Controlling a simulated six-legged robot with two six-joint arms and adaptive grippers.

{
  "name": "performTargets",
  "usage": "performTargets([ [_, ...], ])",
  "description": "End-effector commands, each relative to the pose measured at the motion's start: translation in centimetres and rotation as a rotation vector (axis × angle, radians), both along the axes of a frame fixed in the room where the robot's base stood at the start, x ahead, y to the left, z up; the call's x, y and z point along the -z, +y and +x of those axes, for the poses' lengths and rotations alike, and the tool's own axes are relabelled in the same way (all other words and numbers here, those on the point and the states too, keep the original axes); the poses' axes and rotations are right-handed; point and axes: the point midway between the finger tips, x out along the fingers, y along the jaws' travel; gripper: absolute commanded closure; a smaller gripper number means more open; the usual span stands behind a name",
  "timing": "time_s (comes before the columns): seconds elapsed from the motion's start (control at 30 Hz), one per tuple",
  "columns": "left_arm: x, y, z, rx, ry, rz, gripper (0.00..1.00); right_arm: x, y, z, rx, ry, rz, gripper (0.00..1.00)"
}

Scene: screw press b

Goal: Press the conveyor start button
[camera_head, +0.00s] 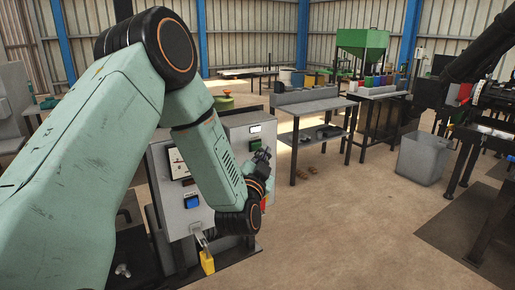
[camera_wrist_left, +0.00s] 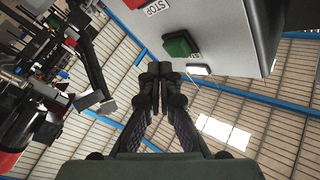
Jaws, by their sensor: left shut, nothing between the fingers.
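My left gripper (camera_head: 262,154) is shut and empty, in front of a grey control cabinet (camera_head: 242,138) in the head view. In the left wrist view, my shut fingertips (camera_wrist_left: 158,70) are just below a green square button (camera_wrist_left: 180,44) on the cabinet's grey face (camera_wrist_left: 228,38). A gap seems to show between fingertips and button, but contact is hard to judge. The label beside the button is mostly hidden. A red button (camera_wrist_left: 132,3) with a STOP label (camera_wrist_left: 155,6) is at the top edge. My left arm hides part of the cabinet in the head view.
A blue button (camera_head: 192,201) and a gauge (camera_head: 177,162) are on the cabinet's left part. A yellow padlock (camera_head: 207,262) hangs low beside my arm. A workbench (camera_head: 316,106) and a grey bin (camera_head: 423,158) stand to the right.

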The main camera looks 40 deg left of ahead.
Motion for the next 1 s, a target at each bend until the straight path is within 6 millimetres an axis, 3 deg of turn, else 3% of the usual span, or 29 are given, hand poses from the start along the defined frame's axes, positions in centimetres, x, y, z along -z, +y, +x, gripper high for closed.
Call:
performTargets([
  [0.5, 0.1, -4.1, -1.6, 0.003, 0.001, 0.002, 1.0, 1.2, 0.0, 0.0, 0.0, 0.0, 0.0, 0.6],
  [1.0, 0.0, -4.4, -1.8, 0.001, 0.0, 0.001, 1.0, 1.2, 0.0, 0.0, 0.0, 0.0, 0.0, 0.6],
])
